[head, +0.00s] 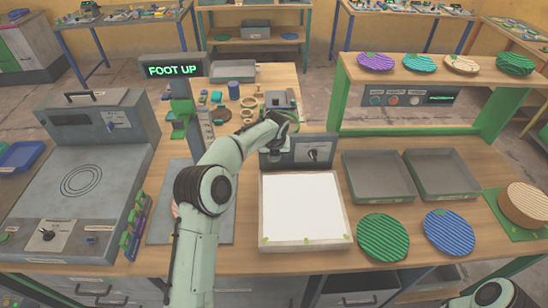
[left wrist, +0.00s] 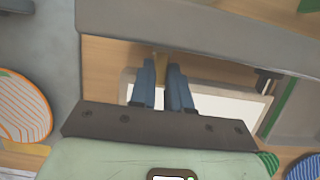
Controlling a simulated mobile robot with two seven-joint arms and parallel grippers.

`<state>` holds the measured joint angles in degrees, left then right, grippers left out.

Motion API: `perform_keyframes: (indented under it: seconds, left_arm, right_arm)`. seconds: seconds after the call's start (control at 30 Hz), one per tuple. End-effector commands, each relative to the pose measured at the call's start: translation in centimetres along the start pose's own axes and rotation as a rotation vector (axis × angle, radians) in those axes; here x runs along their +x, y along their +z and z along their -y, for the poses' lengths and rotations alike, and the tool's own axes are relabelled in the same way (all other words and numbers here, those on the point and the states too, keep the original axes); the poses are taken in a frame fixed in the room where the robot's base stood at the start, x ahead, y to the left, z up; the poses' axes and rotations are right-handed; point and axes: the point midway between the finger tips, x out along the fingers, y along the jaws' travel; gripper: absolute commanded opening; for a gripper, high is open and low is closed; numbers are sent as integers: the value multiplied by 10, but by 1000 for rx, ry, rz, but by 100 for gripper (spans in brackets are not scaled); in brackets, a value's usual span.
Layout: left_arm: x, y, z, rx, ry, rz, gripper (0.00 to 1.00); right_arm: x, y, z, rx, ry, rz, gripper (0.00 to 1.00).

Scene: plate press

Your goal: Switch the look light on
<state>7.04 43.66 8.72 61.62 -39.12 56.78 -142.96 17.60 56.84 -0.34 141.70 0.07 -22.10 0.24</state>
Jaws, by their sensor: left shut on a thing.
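The light box (head: 300,205) stands in the middle of the bench, with a bright white top in a pale frame. Its white top also shows beyond the fingers in the left wrist view (left wrist: 235,103). A grey box with a small dark knob (head: 314,155) stands behind it. My right gripper is not in view.
A green plate (head: 383,237) and a blue plate (head: 449,232) lie right of the light box. Two empty grey trays (head: 379,198) sit behind them. A press (head: 185,110) reading FOOT UP and a hotplate unit (head: 82,180) stand left.

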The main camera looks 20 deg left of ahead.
Motion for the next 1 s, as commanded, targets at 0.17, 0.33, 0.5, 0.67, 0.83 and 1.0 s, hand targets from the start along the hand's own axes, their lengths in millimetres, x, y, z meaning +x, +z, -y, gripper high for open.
perform_keyframes:
  seconds: [0.17,0.33,0.5,0.67,0.83,1.0]
  left_arm:
    - [-2,4,0,0,-2,-26,0]
    - [-2,4,0,0,-2,-36,0]
    - [-3,4,0,0,-2,-36,0]
    - [-3,4,0,-1,-1,-35,20]
    - [-2,4,0,-1,-1,-37,43]
    - [-2,3,0,0,0,-39,43]
  right_arm:
    - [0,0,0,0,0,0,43]
    - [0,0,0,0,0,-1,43]
    - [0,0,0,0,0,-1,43]
    - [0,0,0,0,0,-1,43]
    - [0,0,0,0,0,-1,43]
    - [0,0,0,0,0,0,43]
